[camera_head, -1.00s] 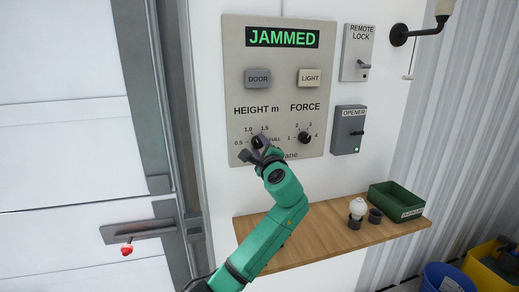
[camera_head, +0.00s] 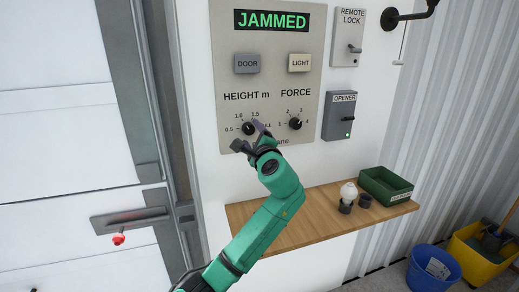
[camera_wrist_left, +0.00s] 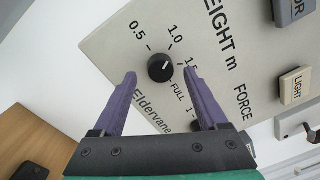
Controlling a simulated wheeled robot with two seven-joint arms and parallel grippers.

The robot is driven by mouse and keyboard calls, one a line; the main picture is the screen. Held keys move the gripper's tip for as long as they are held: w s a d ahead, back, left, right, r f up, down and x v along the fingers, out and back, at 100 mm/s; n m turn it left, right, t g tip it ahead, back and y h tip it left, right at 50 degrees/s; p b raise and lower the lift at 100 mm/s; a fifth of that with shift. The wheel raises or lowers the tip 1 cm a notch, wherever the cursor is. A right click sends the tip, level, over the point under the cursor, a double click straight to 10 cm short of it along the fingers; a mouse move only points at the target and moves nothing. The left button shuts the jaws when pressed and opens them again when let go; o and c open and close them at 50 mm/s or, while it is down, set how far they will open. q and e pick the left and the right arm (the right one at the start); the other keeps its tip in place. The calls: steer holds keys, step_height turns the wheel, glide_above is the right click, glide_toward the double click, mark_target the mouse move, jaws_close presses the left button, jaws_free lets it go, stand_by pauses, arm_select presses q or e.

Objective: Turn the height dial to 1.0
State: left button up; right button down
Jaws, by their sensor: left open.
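The height dial (camera_head: 249,128) is a round black knob at the lower left of the beige panel (camera_head: 228,75), under "HEIGHT m". In the left wrist view the dial (camera_wrist_left: 160,67) shows a white mark pointing up and right, between the 1.0 and 1.5 labels. My left gripper (camera_head: 247,136) is open just in front of and below the dial. In the wrist view its two purple fingers (camera_wrist_left: 160,76) stand apart on either side of the dial, their tips slightly below it. Nothing is between them except the dial beyond; I cannot tell the depth gap. My right gripper is not in view.
The force dial (camera_head: 295,124) sits right of the height dial. DOOR (camera_head: 247,64) and LIGHT (camera_head: 299,62) buttons are above, under a "JAMMED" display (camera_head: 268,19). A wooden shelf (camera_head: 290,240) below holds a green bin (camera_head: 386,188) and a bulb (camera_head: 348,192).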

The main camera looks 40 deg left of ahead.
arm_select(q)
steer(key=b+v, duration=0.2)
steer(key=v, duration=1)
steer(key=shift+d, duration=0.2)
steer(key=shift+s, duration=0.1)
